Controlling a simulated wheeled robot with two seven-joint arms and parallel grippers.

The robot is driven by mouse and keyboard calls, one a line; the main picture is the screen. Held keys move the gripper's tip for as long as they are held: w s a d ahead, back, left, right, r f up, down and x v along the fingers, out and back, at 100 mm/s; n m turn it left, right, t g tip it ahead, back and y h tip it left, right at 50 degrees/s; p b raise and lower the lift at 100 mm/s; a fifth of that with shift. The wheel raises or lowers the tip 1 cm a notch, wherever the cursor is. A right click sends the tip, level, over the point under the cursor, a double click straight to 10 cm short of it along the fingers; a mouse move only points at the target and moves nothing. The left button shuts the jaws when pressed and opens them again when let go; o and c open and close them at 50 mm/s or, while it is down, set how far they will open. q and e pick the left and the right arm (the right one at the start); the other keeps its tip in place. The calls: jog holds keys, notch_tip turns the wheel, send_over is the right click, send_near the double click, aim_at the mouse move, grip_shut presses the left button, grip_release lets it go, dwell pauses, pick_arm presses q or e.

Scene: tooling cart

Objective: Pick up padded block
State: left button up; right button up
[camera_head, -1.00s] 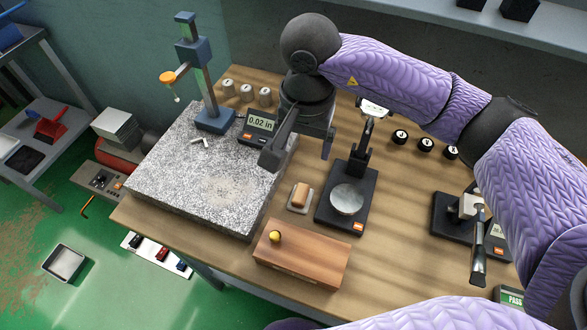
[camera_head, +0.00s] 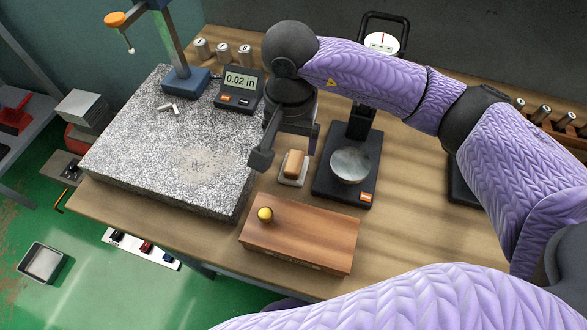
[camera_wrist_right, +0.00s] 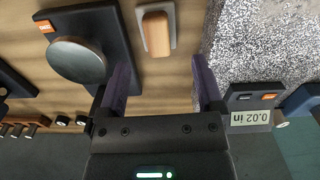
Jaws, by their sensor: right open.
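The padded block (camera_head: 295,163) is a small tan block with rounded edges. Contact with the block does not show. My left gripper is not in view.
The speckled granite plate (camera_head: 150,150) lies left of the block, bearing a digital readout (camera_head: 239,89) and a gauge stand (camera_head: 185,80). The black dial stand (camera_head: 328,180) is close on the right. A wooden box (camera_head: 300,235) with a yellow knob stands in front.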

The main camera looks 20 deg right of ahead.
aim_at(294, 161)
jog(key=f, duration=0.4)
jog(key=f+b, duration=0.1)
jog(key=f, duration=0.2)
jog(key=shift+w+d, duration=0.1)
jog(key=shift+d, duration=0.15)
jog(key=c, duration=1)
notch_tip(294, 161, up, 10)
jog(key=shift+r+p, duration=0.1)
jog(key=shift+p, duration=0.8)
